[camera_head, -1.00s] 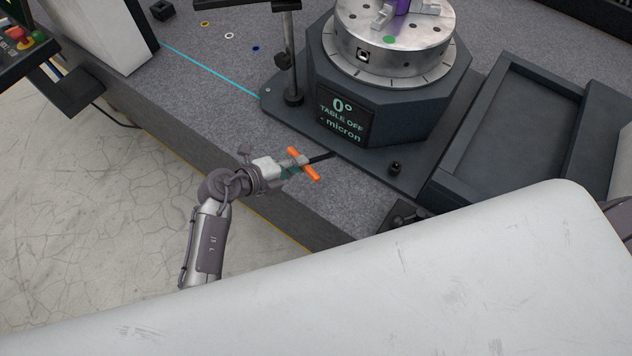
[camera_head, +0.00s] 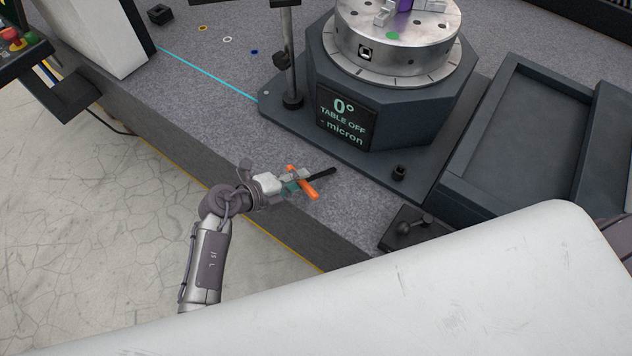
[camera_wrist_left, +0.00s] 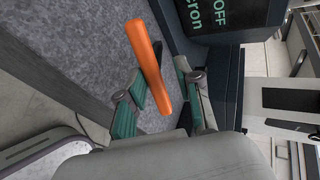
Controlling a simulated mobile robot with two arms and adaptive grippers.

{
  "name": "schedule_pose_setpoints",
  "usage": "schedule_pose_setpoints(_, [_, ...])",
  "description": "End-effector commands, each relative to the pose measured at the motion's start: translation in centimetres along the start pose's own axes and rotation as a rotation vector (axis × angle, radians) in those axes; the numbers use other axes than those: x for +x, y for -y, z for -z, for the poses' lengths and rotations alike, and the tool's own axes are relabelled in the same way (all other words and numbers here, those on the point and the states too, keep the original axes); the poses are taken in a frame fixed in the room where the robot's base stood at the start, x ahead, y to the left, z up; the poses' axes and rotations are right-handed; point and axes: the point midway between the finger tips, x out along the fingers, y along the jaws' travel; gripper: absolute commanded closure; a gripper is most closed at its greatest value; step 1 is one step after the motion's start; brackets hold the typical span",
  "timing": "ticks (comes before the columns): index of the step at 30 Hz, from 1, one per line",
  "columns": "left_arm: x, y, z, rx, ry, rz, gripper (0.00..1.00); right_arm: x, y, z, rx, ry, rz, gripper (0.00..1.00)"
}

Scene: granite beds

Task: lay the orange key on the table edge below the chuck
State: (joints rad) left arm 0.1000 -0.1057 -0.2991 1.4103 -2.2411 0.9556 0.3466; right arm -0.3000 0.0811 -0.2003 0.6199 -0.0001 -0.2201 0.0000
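The orange key (camera_head: 302,183), an orange crossbar with a black shaft, is at the granite table's (camera_head: 205,115) front edge, below and left of the chuck (camera_head: 398,38). It appears to lie on the granite; contact is hard to confirm. My left gripper (camera_head: 291,186) is at the crossbar. In the left wrist view, the orange crossbar (camera_wrist_left: 151,66) runs between the green-padded fingers of the left gripper (camera_wrist_left: 158,100). The fingers stand apart, with gaps beside the bar. The shaft is mostly hidden there. My right gripper is out of view.
The chuck sits on a dark octagonal base with a display (camera_head: 342,122). A dark tray (camera_head: 470,185) lies to its right. A post (camera_head: 290,60) stands left of the base. A small black knob (camera_head: 399,172) is on the base plate. Granite left of the key is clear.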

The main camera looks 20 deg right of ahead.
Motion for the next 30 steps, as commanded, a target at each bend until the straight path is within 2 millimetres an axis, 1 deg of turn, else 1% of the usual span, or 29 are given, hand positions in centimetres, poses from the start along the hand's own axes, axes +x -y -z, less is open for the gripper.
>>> schedule_pose_setpoints(5, [-0.1, 0.1, 0.0, 0.000, 0.000, 0.000, 0.66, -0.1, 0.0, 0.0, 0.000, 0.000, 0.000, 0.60])
schedule_pose_setpoints(7, [-0.6, 0.2, 0.0, 0.000, 0.001, -0.001, 0.66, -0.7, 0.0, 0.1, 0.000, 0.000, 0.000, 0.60])
schedule_pose_setpoints(12, [-2.7, 0.4, -0.1, 0.000, 0.002, -0.003, 0.66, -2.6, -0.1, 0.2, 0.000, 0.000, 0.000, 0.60])
schedule_pose_setpoints(21, [-6.3, 0.3, 0.0, 0.000, 0.001, -0.002, 0.66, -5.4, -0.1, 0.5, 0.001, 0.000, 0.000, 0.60])
schedule_pose_setpoints(25, [-7.6, 0.2, 0.0, 0.000, 0.001, -0.002, 0.66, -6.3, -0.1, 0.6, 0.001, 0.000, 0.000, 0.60])
schedule_pose_setpoints(30, [-8.1, 0.0, 0.0, -0.001, 0.001, 0.000, 0.66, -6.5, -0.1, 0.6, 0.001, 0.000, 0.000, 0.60])
